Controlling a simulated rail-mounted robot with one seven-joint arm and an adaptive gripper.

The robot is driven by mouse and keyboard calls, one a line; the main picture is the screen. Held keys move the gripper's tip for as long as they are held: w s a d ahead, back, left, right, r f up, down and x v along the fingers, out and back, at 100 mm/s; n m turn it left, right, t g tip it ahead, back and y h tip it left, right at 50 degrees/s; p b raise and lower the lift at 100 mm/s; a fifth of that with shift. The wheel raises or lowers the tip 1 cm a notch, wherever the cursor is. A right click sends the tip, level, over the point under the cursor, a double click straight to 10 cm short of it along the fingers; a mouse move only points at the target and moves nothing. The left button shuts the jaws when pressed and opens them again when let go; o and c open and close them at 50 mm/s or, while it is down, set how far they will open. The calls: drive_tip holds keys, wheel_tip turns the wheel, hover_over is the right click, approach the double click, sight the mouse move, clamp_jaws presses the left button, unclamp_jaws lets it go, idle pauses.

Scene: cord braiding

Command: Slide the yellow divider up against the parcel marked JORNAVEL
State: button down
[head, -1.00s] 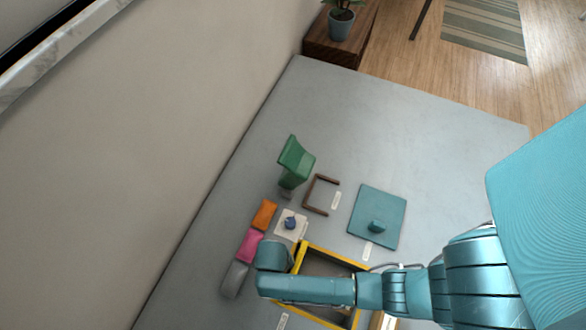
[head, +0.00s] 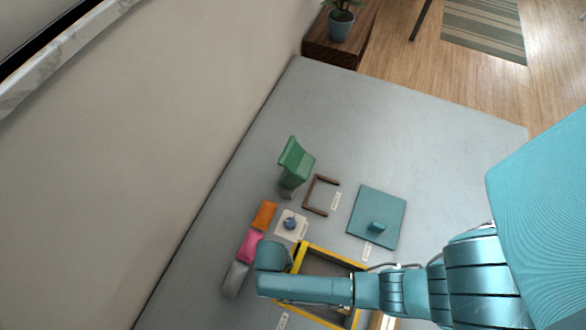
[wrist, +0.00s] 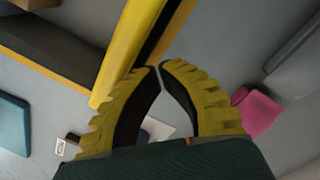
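A yellow-edged tray with a dark inside (head: 312,246) lies on the grey table, partly hidden under my arm in the head view. In the wrist view a thick yellow bar (wrist: 124,48) rises close by my fingertips; I cannot tell whether it is the divider or the tray's wall. My gripper (wrist: 159,68) has its two yellow-padded fingertips together beside this bar, with nothing seen between them. In the head view its fingers are hidden. A brown box-like thing (wrist: 38,3) shows at the wrist view's upper left edge. No JORNAVEL marking is legible.
Orange (head: 264,214), pink (head: 249,245) and grey (head: 235,278) pieces lie left of the tray. A white square with a blue knob (head: 291,223), a brown bracket (head: 307,195), a green stand (head: 295,160) and a teal plate (head: 378,207) lie behind. The far table is clear.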

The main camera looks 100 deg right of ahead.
wheel_tip(320, 180, up, 8)
drive_tip(key=p, duration=0.8)
drive_tip(key=shift+p, duration=0.35)
